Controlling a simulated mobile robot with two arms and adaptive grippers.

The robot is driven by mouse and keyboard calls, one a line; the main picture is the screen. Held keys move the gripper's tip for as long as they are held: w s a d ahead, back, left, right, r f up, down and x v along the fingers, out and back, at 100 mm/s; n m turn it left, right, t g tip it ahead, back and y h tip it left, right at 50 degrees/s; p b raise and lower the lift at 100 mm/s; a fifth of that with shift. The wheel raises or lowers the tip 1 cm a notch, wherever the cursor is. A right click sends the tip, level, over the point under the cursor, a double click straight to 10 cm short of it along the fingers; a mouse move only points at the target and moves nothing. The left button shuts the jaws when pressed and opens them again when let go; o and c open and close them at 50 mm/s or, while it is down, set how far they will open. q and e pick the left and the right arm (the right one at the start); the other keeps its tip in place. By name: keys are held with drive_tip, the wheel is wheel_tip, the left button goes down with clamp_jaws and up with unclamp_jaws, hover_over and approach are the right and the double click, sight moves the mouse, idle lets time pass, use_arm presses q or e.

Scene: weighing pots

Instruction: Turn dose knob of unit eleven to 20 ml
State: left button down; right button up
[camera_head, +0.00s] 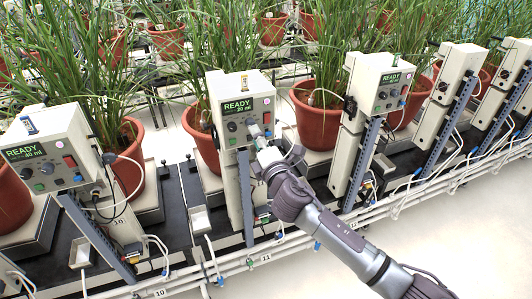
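Unit eleven (227,90) is the pale box on a post in the middle, above the rail label 11 (266,258). Its green display (237,106) reads READY 20 ml. A dark knob (232,126) shows at the left of its panel, under the display. My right gripper (258,132) reaches in from the lower right. Its fingertips are at the panel, right of that knob, and cover part of the lower controls. Whether they touch or grip a control there cannot be told. My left gripper is not in view.
The unit at left (40,130) reads READY 40 ml; another unit (385,75) stands at right. Red-brown pots (318,125) with tall plants stand beside and behind the posts. White pipes (200,270) and thin hoses run along the front. Pale floor (460,240) is clear at lower right.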

drive_tip(key=v, duration=0.7)
drive_tip(key=shift+s, duration=0.2)
